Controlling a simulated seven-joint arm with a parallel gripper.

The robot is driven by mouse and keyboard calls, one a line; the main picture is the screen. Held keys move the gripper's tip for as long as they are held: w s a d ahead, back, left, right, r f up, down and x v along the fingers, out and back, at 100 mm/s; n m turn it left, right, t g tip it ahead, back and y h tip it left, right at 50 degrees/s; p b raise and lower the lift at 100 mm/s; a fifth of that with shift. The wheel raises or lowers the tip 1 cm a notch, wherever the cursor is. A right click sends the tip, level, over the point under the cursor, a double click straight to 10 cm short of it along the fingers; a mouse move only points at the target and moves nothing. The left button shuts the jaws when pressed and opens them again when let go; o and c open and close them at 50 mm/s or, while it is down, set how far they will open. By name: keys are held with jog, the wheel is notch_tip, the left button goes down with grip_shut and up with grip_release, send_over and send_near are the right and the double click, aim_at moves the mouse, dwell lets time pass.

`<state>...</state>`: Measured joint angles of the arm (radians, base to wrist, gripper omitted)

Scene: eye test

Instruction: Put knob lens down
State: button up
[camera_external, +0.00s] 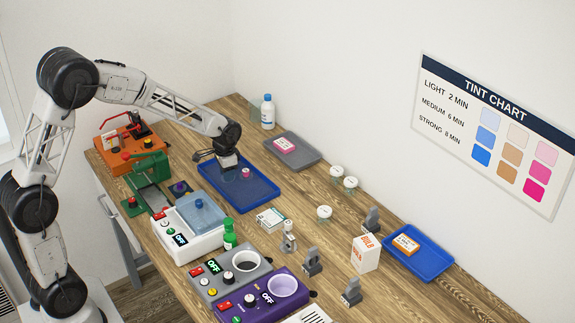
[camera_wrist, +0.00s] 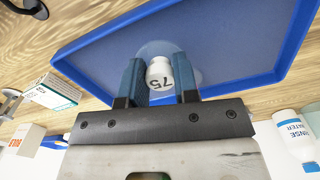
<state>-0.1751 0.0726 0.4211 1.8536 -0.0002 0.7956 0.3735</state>
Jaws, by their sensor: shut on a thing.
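My gripper (camera_wrist: 160,84) has two blue fingers shut on the white knob (camera_wrist: 159,73) of the knob lens. The knob is marked 75, and its clear round disc (camera_wrist: 157,49) shows beyond the fingers in the wrist view. The lens is over the blue tray (camera_wrist: 230,35), inside its outline; I cannot tell whether it touches the tray floor. In the external view my gripper (camera_external: 230,162) is over the same tray (camera_external: 262,196). A small pink and white thing (camera_external: 246,172) shows just right of it; I cannot tell whether it is the held knob.
A grey tray (camera_external: 306,158) with a pink box (camera_external: 284,145) and a rinse water bottle (camera_external: 267,112) stand behind. Small jars (camera_external: 336,172), a flat box (camera_external: 270,219) and a bulb box (camera_external: 366,253) are to the right. A white device with a blue lid (camera_external: 197,214) stands in front.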

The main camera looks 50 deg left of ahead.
aim_at(228, 188)
jog(key=shift+f, duration=0.1)
jog(key=shift+f, duration=1.8)
jog(key=shift+f, duration=0.1)
jog(key=o, duration=0.9)
notch_tip(228, 188, up, 12)
jog(key=shift+f, duration=0.2)
jog(key=shift+r, duration=0.35)
